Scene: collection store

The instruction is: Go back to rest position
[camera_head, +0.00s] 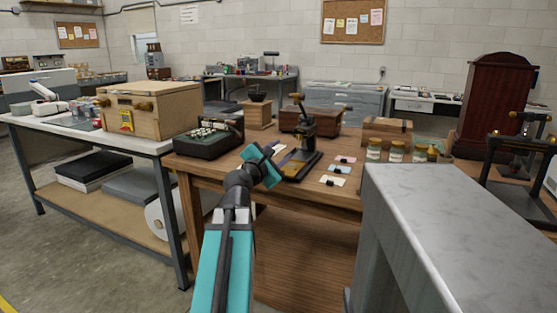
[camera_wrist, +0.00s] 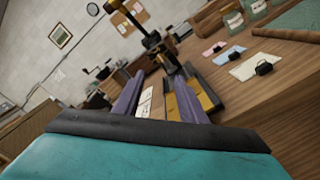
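My arm reaches forward from the bottom of the head view, with my gripper (camera_head: 274,155) just left of a black stand press (camera_head: 308,138) on the wooden table (camera_head: 203,166). In the wrist view, the two purple fingers of my gripper (camera_wrist: 157,97) are spread apart, with nothing held between them. Beyond the fingers the press (camera_wrist: 163,50) stands tilted in the picture, with its brass-coloured base plate (camera_wrist: 183,98) partly behind the right finger. A white card (camera_wrist: 145,103) shows through the gap. I cannot tell the exact distance to the press.
Coloured cards with small black clips (camera_head: 333,180) lie right of the press, with several jars (camera_head: 397,152) behind. A black tray (camera_head: 208,141) sits left of my gripper. A grey-topped block (camera_head: 440,225) fills the right foreground. Floor shows at left (camera_head: 90,250).

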